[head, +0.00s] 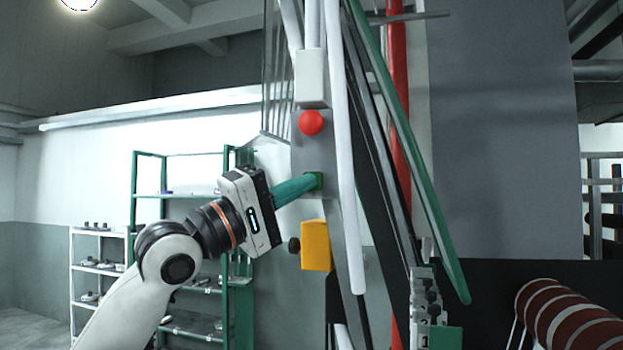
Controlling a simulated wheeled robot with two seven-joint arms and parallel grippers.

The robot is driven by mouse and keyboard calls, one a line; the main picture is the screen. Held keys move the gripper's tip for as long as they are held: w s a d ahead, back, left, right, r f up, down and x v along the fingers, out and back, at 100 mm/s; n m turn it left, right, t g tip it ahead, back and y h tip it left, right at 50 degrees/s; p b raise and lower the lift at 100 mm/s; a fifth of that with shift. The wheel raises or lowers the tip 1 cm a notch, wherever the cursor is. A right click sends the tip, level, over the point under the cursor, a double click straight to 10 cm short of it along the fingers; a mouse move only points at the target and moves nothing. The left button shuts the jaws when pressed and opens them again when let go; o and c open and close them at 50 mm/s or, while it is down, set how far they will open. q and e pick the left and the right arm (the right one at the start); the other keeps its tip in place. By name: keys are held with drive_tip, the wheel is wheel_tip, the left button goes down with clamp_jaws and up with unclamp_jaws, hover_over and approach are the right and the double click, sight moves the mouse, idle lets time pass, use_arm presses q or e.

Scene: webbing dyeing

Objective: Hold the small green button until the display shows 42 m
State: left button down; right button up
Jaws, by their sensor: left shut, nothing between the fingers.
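The small green button (319,181) is on the grey upright panel (310,152), below a round red button (311,122). My left gripper (304,184) is shut and empty, and its teal fingers point right at the green button. The fingertips overlap the button in the picture and appear to touch it. They hide part of it, so I cannot tell whether it is pressed in. No display with a metre reading can be made out. My right gripper is not in view.
A yellow box (316,246) with a black knob sits just below my fingers. A white box (311,79) is above the red button. White, green and red bars slant close on the right. A striped red-brown roll (570,318) is at lower right. Green shelving (163,195) stands behind.

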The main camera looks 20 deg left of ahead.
use_arm(q)
drive_tip(key=shift+w, duration=0.1)
drive_tip(key=shift+w+p, duration=0.4)
drive_tip(key=shift+w, duration=0.1)
idle(0.7)
drive_tip(key=shift+s, duration=0.1)
idle(4.3)
drive_tip(key=shift+s+b, duration=0.4)
drive_tip(key=shift+s, duration=0.35)
drive_tip(key=shift+s+b, duration=0.8)
drive_tip(key=shift+s, duration=1.75)
